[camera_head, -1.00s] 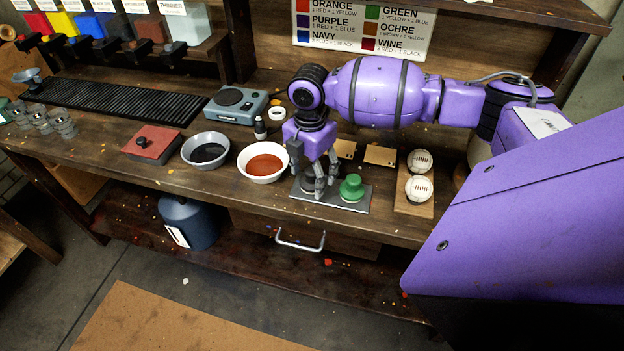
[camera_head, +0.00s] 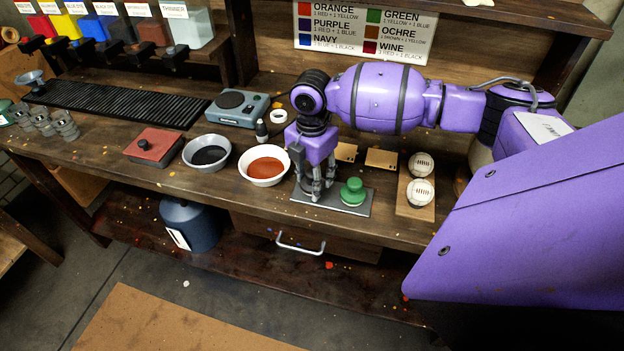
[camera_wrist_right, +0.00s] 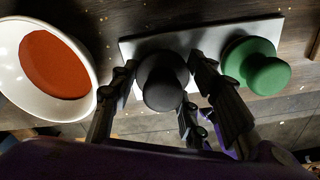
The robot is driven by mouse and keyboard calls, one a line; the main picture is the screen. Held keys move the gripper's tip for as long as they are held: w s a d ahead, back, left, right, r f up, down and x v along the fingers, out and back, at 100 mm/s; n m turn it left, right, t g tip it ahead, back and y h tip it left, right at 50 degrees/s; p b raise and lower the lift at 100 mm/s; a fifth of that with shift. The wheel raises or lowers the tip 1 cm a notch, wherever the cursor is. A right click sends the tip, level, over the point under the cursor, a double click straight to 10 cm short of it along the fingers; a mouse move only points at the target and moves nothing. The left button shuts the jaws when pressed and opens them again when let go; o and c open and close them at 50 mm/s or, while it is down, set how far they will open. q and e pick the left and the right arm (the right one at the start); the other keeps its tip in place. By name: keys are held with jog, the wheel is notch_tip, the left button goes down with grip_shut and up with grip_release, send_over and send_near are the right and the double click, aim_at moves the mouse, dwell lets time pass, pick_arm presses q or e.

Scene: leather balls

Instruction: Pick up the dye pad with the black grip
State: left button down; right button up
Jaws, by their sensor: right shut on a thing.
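The dye pad with the black grip shows in the right wrist view as a round black knob (camera_wrist_right: 162,80) between my right gripper's fingers. My right gripper (camera_head: 315,192) is shut on it, pointing down over a flat grey tray (camera_head: 350,208); it also shows in the right wrist view (camera_wrist_right: 160,95). In the head view the fingers mostly hide the black-grip pad. I cannot tell whether the pad touches the tray. The dye pad with the green grip (camera_head: 353,190) stands on the same tray, just right of the gripper. My left gripper is not in view.
A white bowl of orange-red dye (camera_head: 265,167) stands close left of the gripper, with a grey bowl of dark dye (camera_head: 206,153) beyond it. Two white stitched balls (camera_head: 420,190) sit on a wooden stand at the right. A small dark bottle (camera_head: 261,131) stands behind the bowls.

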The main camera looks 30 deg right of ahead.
jog(key=shift+r, duration=0.5)
pick_arm(q)
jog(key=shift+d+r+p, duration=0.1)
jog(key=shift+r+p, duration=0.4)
jog(key=shift+p, duration=0.05)
pick_arm(e)
jog(key=s+a+r, duration=0.9)
jog(key=s+r, duration=0.1)
jog(key=r, duration=0.1)
jog(key=shift+a+r, duration=0.25)
jog(key=shift+a, duration=0.1)
jog(key=shift+s, duration=0.1)
